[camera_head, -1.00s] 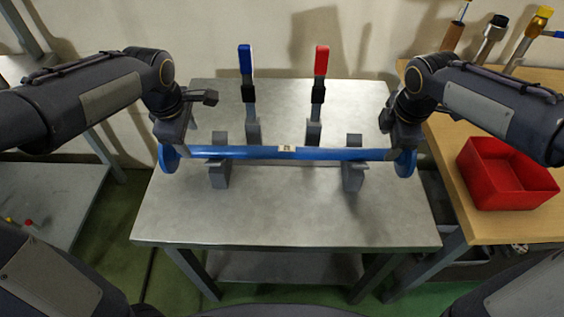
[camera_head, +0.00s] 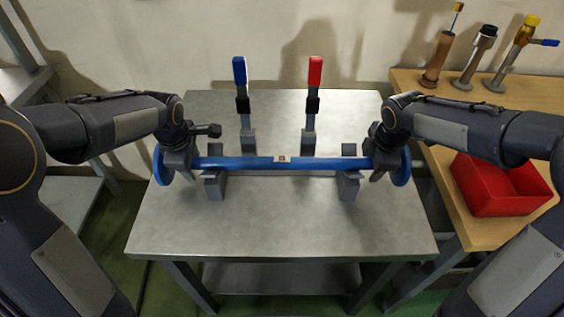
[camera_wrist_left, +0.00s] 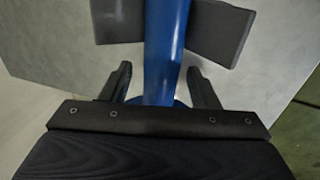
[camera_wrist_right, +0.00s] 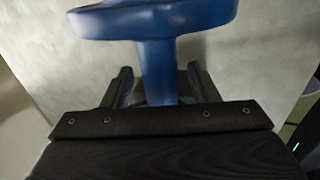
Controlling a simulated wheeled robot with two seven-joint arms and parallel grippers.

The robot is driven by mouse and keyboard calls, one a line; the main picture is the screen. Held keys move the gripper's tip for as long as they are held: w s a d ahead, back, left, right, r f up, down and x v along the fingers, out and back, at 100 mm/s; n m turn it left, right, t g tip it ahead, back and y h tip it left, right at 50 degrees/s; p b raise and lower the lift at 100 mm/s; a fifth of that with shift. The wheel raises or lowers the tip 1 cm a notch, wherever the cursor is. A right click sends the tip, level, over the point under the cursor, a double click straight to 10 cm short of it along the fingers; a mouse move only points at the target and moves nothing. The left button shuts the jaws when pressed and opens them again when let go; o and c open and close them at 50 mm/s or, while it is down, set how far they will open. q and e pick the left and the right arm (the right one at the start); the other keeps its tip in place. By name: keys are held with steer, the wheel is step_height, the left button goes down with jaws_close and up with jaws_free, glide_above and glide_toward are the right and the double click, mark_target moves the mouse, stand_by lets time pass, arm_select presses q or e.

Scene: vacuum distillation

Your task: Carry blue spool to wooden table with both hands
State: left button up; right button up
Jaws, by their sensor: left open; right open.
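The blue spool (camera_head: 245,162) is a long bar with a round flange at each end. It rests level across two grey support blocks on the metal table (camera_head: 285,220). My left gripper (camera_head: 188,168) is at the spool's left end, just inside the flange. In the left wrist view its open fingers (camera_wrist_left: 160,85) stand on either side of the blue bar. My right gripper (camera_head: 377,170) is at the right end, inside the right flange. In the right wrist view its open fingers (camera_wrist_right: 158,85) straddle the bar near the flange (camera_wrist_right: 150,18). The wooden table (camera_head: 440,190) is at the right.
A blue-handled clamp (camera_head: 241,95) and a red-handled clamp (camera_head: 313,95) stand upright behind the spool. On the wooden table are a red bin (camera_head: 500,185) and several upright tools at the back. The wooden table is bare between the bin and tools.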

arm_select(q)
steer(key=shift+f, duration=0.15)
arm_select(e)
steer(key=shift+f, duration=0.25)
arm_select(q)
jaws_close()
arm_select(e)
jaws_close()
stand_by(0.9)
arm_select(q)
steer(key=shift+w+r, duration=0.15)
steer(key=shift+r, duration=0.15)
arm_select(e)
steer(key=shift+w+r, duration=0.1)
steer(key=shift+r, duration=0.25)
